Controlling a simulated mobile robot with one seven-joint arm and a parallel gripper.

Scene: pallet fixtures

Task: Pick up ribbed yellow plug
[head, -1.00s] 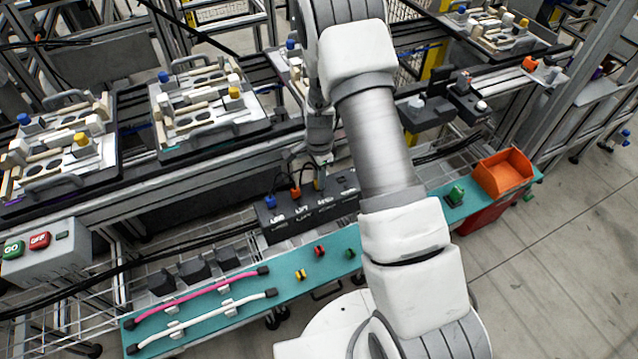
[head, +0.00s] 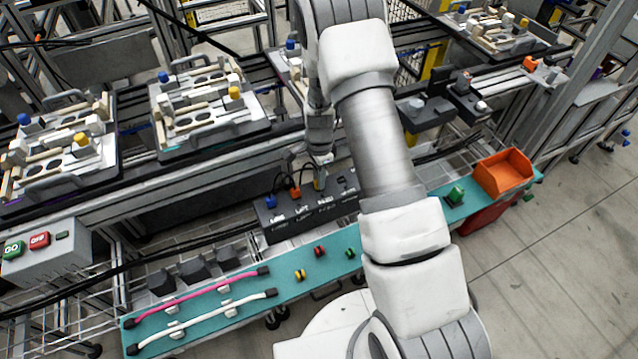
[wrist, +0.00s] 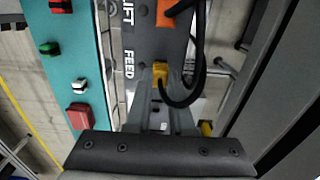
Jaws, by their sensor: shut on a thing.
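The yellow plug (wrist: 160,74) is between the fingertips of my gripper (wrist: 158,78) in the wrist view, with a black cable looping from its right side. My gripper is shut on it. The plug is over the black connector box (wrist: 153,25), beside the FEED label; I cannot tell whether it is seated or just clear of its socket. In the head view, my gripper (head: 319,178) points down at the box (head: 290,231), and the fingers partly hide the yellow plug. The plug's ribs are too small to make out.
A blue plug (head: 271,201) and an orange plug (head: 295,192) stand in the box to the left. A teal shelf (head: 200,318) in front holds pink and white cables and small coloured parts. An orange bin (head: 503,172) is at the right. Pallet fixtures stand behind.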

